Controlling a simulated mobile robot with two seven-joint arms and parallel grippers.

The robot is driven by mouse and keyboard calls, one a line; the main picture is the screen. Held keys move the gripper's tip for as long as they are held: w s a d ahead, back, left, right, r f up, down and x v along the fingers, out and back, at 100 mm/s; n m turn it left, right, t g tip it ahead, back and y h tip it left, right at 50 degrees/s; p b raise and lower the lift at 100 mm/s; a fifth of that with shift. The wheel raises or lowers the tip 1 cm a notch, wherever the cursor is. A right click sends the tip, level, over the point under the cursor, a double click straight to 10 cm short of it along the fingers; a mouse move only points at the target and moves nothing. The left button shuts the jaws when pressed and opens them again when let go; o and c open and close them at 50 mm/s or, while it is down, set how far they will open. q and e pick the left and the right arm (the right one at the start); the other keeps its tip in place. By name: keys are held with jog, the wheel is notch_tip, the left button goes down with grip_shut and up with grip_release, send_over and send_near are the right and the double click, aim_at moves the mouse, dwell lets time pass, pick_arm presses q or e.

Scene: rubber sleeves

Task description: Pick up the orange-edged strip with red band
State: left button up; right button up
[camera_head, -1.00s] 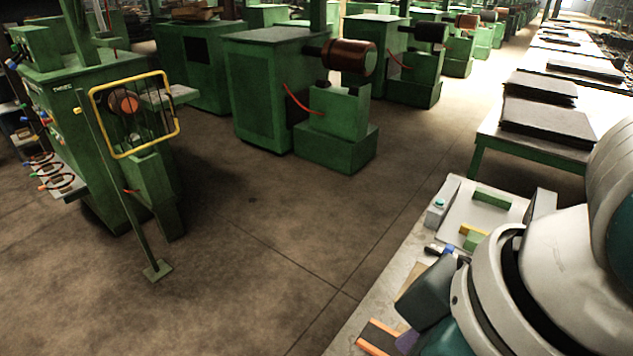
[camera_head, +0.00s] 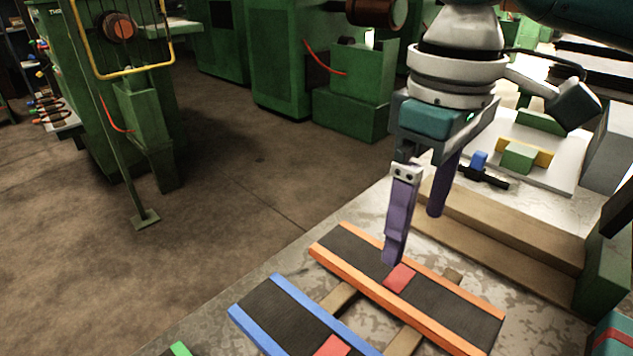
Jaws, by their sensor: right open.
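The orange-edged strip (camera_head: 350,252) is a dark flat strip with orange long edges and a red band (camera_head: 400,278) across its middle. It lies across wooden slats on the table. My right gripper (camera_head: 415,240) hangs above it, pointing down, with its two purple fingers apart and nothing between them. The nearer finger's tip overlaps the strip beside the red band in the picture; I cannot tell whether it touches. The other finger is behind, over the far side. My left gripper is not in view.
A blue-edged strip (camera_head: 270,308), also with a red band, lies nearer on the slats (camera_head: 340,298). A wooden step (camera_head: 500,235) runs behind the orange-edged strip. A white tray (camera_head: 566,178) with small blocks stands at the back right. Floor lies beyond the table's left edge.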

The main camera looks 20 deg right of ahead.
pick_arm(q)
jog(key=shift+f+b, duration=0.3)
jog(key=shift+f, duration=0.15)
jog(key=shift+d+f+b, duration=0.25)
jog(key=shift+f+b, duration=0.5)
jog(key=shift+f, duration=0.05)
pick_arm(e)
jog(key=f, duration=0.9)
jog(key=shift+w, duration=0.25)
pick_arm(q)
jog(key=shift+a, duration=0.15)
pick_arm(e)
jog(key=c, duration=1.1)
jog(key=shift+c, duration=0.2)
jog(key=shift+r, duration=0.1)
